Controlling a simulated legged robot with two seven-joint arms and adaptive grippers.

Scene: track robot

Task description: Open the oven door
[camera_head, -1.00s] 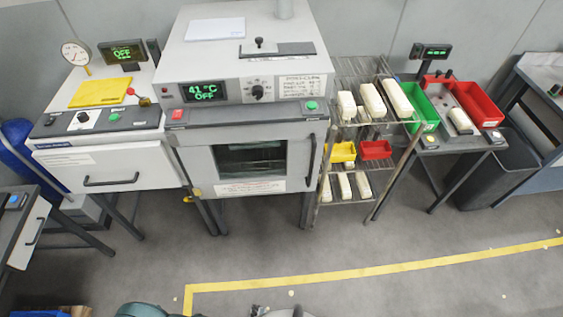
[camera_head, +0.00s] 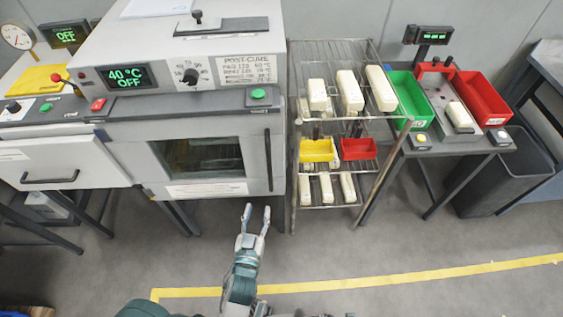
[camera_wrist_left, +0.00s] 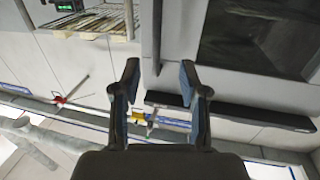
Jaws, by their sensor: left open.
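The oven (camera_head: 195,110) is a pale box in the head view, and its door (camera_head: 255,150) with a dark window (camera_head: 205,156) looks closed. A dark vertical handle (camera_head: 268,160) runs along the door's right side. My left gripper (camera_head: 256,209) is open and empty, with its fingertips just below the handle's lower end in the picture. In the left wrist view, the spread fingers (camera_wrist_left: 160,66) point toward an upright bar that looks like the handle (camera_wrist_left: 157,35), with the dark window at right. I cannot tell the exact gap. My right gripper is not in view.
A wire rack (camera_head: 330,100) with pale blocks and small bins stands close to the oven's right. A white drawer unit (camera_head: 55,160) stands at left. A bench with green and red bins (camera_head: 480,95) is farther right. The floor in front is clear, with yellow tape (camera_head: 400,277).

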